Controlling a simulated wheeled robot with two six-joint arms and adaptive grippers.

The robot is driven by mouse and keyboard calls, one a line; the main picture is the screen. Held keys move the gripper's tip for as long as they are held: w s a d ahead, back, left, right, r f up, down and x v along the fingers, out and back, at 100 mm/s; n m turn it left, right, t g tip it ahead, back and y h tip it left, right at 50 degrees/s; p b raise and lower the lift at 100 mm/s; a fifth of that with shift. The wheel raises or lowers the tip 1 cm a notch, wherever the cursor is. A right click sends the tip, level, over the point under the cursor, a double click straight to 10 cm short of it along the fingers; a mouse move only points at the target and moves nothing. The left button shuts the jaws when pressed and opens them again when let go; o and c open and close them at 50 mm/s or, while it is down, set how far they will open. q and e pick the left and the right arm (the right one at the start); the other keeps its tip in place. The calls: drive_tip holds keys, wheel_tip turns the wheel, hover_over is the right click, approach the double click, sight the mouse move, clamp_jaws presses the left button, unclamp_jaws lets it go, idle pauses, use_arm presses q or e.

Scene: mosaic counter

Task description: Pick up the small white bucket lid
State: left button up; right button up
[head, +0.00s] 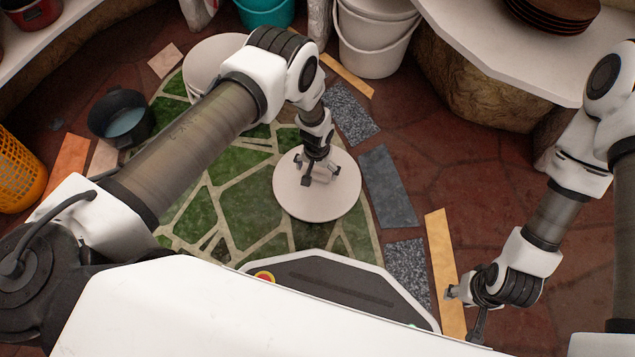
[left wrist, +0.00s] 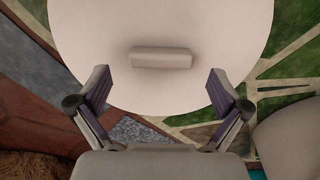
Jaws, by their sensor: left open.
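A round off-white lid (head: 290,198) lies flat on the green mosaic floor in the middle of the head view. It fills the upper part of the left wrist view (left wrist: 90,30), with a short bar handle (left wrist: 162,58) at its middle. My left gripper (head: 319,178) is over the lid, with its fingers spread and nothing between them. In the left wrist view, its fingertips (left wrist: 158,84) are on either side of the handle, just below it in the picture. My right gripper (head: 465,308) is at the lower right, apart from the lid, and looks open and empty.
White buckets (head: 372,45), a teal bucket (head: 265,12) and a black bucket (head: 120,118) stand around. Stone slabs (head: 386,185) and a wooden plank (head: 440,260) lie right of the lid. A white counter (head: 490,50) juts in at upper right.

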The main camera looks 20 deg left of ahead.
sight(317, 176)
use_arm(q)
wheel_tip(317, 176, down, 4)
drive_tip(key=shift+w+r+b, duration=0.1)
drive_tip(key=shift+b, duration=0.7)
drive_tip(key=shift+r, duration=0.1)
use_arm(e)
wheel_tip(317, 176, down, 2)
drive_tip(key=shift+f, duration=0.25)
use_arm(q)
drive_tip(key=c, duration=1.2)
